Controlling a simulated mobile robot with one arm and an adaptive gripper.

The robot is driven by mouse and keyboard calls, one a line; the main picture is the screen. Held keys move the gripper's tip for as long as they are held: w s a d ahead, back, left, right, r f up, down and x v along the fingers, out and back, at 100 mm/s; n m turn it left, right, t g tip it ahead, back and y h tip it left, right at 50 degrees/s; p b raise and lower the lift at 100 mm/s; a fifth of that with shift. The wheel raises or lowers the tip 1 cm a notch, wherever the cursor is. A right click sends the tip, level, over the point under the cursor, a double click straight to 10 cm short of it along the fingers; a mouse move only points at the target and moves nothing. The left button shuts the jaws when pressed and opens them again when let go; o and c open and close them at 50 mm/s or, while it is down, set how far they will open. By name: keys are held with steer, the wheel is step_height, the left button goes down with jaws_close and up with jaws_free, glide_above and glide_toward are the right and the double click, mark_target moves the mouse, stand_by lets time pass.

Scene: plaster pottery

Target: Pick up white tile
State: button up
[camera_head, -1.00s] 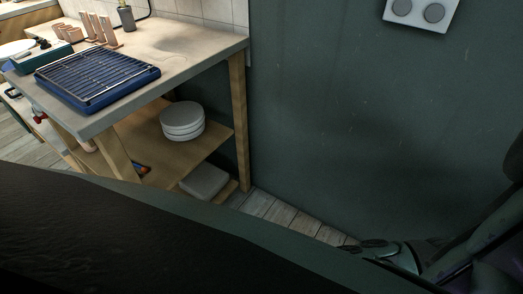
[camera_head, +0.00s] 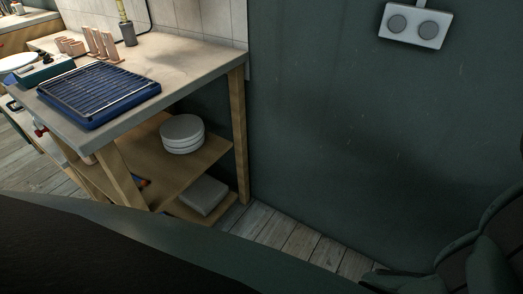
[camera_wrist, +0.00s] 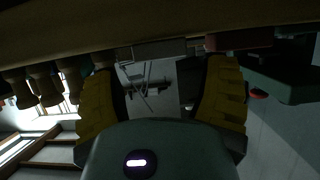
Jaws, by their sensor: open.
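No loose thing is plainly a white tile. A pale, flat rectangular slab (camera_head: 203,195) lies on the low shelf under the workbench in the head view and may be it. My gripper (camera_wrist: 161,85) shows in the wrist view with its two yellow fingers spread wide apart. Nothing is held between them. A dim pale area with dark lines shows beyond the gap; I cannot tell what it is. The gripper is not visible in the head view, so its distance from the slab cannot be told.
The workbench (camera_head: 204,65) bears a blue tray with a rack (camera_head: 99,93), wooden pieces (camera_head: 104,45) and a dark pot (camera_head: 128,34). Stacked white discs (camera_head: 182,134) sit on its middle shelf. A dark green wall (camera_head: 340,140) stands at right. A strip of plank floor (camera_head: 285,238) is bare.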

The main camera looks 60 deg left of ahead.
steer(key=x, duration=0.3)
steer(key=shift+w+d+r, duration=0.1)
steer(key=shift+w+d, duration=0.05)
steer(key=shift+d, duration=0.25)
steer(key=shift+w+d+f, duration=0.15)
steer(key=shift+d+f, duration=0.2)
steer(key=shift+d, duration=0.05)
steer(key=shift+o, duration=0.3)
steer(key=shift+r, duration=0.1)
steer(key=c, duration=1)
